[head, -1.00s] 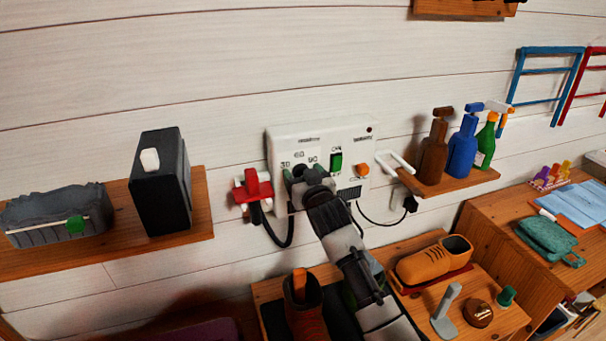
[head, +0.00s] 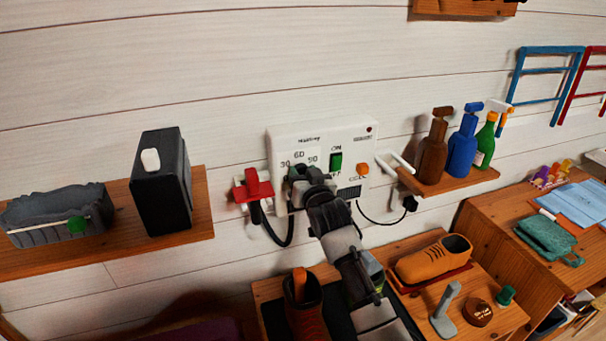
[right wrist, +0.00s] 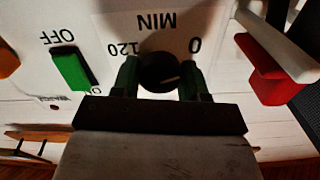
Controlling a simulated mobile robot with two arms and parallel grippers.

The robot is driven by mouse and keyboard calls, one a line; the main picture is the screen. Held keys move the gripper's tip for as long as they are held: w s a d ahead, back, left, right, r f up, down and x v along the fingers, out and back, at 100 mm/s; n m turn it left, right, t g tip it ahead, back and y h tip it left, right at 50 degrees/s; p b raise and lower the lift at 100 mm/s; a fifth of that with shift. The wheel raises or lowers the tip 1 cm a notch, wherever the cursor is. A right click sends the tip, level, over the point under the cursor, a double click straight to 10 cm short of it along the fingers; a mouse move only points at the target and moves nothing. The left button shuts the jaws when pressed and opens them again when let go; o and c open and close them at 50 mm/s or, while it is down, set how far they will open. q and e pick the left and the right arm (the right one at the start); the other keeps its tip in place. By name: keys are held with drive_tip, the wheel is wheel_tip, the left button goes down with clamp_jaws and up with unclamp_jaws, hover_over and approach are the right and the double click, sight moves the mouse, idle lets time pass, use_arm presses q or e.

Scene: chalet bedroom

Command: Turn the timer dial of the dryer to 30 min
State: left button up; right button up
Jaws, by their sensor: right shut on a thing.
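The dryer control box (head: 286,150) is white and fixed to the wall, with a green switch (head: 336,162) and an orange button (head: 362,169). Its numbers 30, 60 and 90 show in the head view. My right gripper (head: 309,175) is at the box's lower left, over the timer dial. In the right wrist view the dark round timer dial (right wrist: 158,70) sits between the two fingers, which are shut on it. Its pale mark points to the right there, below the 0; MIN and 120 show upside down. The 30 is hidden there. My left gripper is not in view.
A red clip-like part (head: 254,188) on a white bracket is left of the box. A black hose and a cable hang below. A shelf with bottles (head: 463,180) is to the right. A shelf with a black box (head: 160,185) is left. Boots and a shoe (head: 432,262) stand below.

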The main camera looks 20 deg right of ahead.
drive_tip(key=m+p, duration=0.1)
drive_tip(key=m, duration=0.4)
drive_tip(key=shift+p, duration=0.3)
drive_tip(key=shift+m+p, duration=0.65)
drive_tip(key=shift+m, duration=1.85)
drive_tip(key=o, duration=0.9)
drive_tip(key=shift+o, duration=0.2)
